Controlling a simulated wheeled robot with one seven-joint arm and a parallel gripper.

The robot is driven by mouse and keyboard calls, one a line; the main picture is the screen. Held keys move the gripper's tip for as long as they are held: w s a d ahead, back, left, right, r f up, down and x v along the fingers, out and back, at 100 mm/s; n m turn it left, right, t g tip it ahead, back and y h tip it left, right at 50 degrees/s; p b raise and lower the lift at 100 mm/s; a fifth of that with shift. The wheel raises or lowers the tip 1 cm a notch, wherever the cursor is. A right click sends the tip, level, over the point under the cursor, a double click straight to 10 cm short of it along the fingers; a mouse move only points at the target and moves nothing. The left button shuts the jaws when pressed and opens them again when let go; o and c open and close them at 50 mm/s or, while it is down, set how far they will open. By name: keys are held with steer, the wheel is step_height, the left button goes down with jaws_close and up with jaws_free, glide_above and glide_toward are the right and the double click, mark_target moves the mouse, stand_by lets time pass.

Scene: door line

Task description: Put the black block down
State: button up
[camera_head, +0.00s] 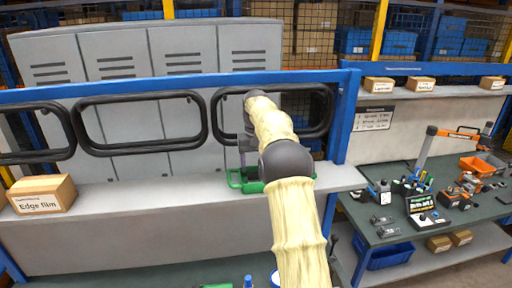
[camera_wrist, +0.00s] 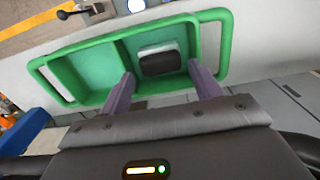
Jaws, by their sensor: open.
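The black block (camera_wrist: 158,52) lies in one compartment of a green tray (camera_wrist: 83,42) in the wrist view. The other compartment looks empty. My gripper (camera_wrist: 166,85) is open, with its two purple-grey fingers apart on either side of the block's near side; I cannot tell whether they touch it. In the head view the green tray (camera_head: 235,179) stands on a grey shelf (camera_head: 140,196), partly hidden behind my arm. The block is hidden there.
A blue frame (camera_head: 345,115) with black oval hoops (camera_head: 142,120) stands above the shelf. A cluttered workbench (camera_head: 400,226) stands at right. The shelf between box and tray is clear.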

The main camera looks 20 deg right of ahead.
mark_target(254, 174)
step_height(254, 174, up, 8)
steer(key=p, duration=0.1)
stand_by(0.4)
stand_by(0.8)
steer(key=s+a+f+n+t, duration=0.1)
steer(key=s+a+f, duration=0.6)
steer(key=s+a, duration=0.2)
steer(key=s+a+f, duration=0.1)
steer(key=s+f, duration=0.2)
steer(key=s, duration=0.4)
steer(key=s+a+f+t, duration=0.1)
steer(key=s+a+f, duration=0.1)
steer(key=s, duration=0.6)
steer(key=s+a+f+n, duration=0.1)
steer(key=s+f, duration=0.4)
steer(key=s, duration=0.3)
steer(key=shift+a+t, duration=0.25)
steer(key=shift+t, duration=0.05)
